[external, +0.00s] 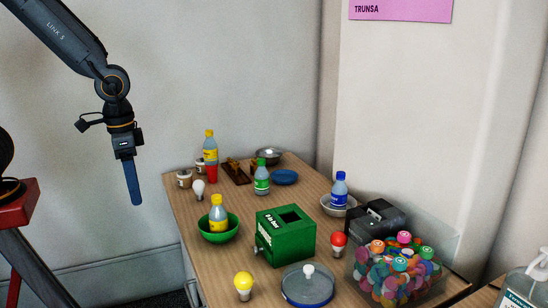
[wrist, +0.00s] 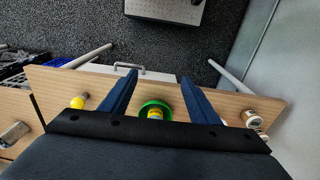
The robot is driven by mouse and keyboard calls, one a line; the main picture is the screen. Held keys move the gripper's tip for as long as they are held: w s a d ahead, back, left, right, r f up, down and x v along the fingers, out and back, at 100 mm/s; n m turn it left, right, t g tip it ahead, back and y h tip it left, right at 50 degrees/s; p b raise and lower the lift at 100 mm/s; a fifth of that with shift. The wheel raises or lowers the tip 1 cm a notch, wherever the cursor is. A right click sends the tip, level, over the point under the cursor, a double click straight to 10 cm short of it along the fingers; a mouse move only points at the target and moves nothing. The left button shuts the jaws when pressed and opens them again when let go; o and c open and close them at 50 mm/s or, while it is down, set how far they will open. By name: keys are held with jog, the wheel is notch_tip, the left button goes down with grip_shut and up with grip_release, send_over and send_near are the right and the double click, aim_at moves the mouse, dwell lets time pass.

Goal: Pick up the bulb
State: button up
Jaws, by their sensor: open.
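Three bulbs stand on the wooden table in the external view: a white bulb (external: 198,190) near the left edge, a yellow bulb (external: 243,286) at the front, and a red bulb (external: 339,243) right of the green box. My gripper (external: 132,203) hangs to the left of the table, pointing down, apart from everything. In the wrist view my gripper (wrist: 159,78) is open and empty, its two blue fingers spread. The yellow bulb also shows in the wrist view (wrist: 78,102), left of the fingers. I cannot make out the white and red bulbs there.
A green bowl (external: 232,231) with a yellow bottle is near the white bulb. Jars and bottles stand at the back.

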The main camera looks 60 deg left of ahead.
notch_tip(320, 180, down, 3)
jog(key=w+a+m+t+y+b, duration=0.1)
jog(key=w+a+m+y+b, duration=0.15)
jog(key=m+y+b, duration=0.9)
notch_tip(320, 180, up, 4)
jog(key=m+t+h, duration=0.8)
jog(key=m+t, duration=0.8)
jog(key=m, duration=0.6)
send_over(237, 287)
jog(key=s+a, duration=0.1)
jog(key=s, duration=0.1)
jog(key=shift+m, duration=0.25)
jog(key=f, duration=1.8)
jog(key=shift+s+d+f, duration=0.15)
jog(key=shift+s+f, duration=0.1)
jog(key=shift+f, duration=0.1)
jog(key=shift+w+f, duration=0.15)
jog(key=shift+w, duration=0.05)
jog(key=shift+w+a+p, duration=0.25)
jog(key=shift+w+p, duration=0.15)
jog(key=shift+w, duration=0.8)
jog(key=shift+w+a+r+p, duration=0.1)
jog(key=shift+w+r+p, duration=0.1)
jog(key=shift+w, duration=1.05)
jog(key=shift+w+a+r+p, duration=0.1)
jog(key=shift+w+p, duration=0.1)
jog(key=shift+w, duration=1.05)
jog(key=c, duration=1)
